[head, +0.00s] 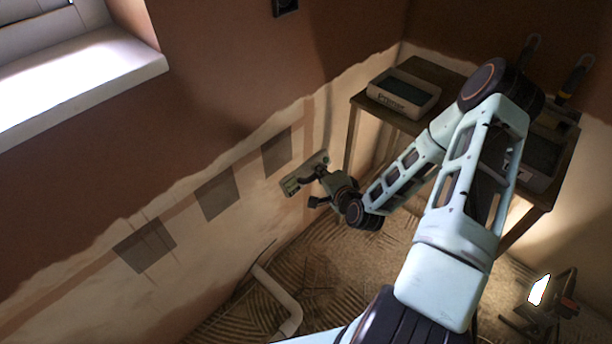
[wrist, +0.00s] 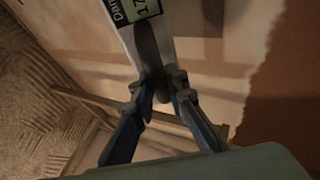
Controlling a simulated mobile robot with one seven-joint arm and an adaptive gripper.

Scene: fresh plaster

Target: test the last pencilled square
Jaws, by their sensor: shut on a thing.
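My gripper (head: 324,178) is shut on a hand-held meter (head: 303,174), close to the wall and just right of the rightmost dark square. In the wrist view the blue fingers of my gripper (wrist: 160,84) close on the meter's dark grip. The meter (wrist: 132,10) has a lit display; part of a word, "Dam", and "17" show, cut off by the frame edge. Three dark squares lie along the wall: a left one (head: 145,245), a middle one (head: 217,194) and a right one (head: 277,152). I cannot tell whether the meter touches the wall.
A wooden table (head: 357,101) in the corner bears a labelled box (head: 403,93) and a dark tray (head: 537,152). A pale bent pipe (head: 277,290) rises by the wall's foot. A lit work lamp (head: 540,290) stands lower right. A window sill (head: 80,75) juts out upper left.

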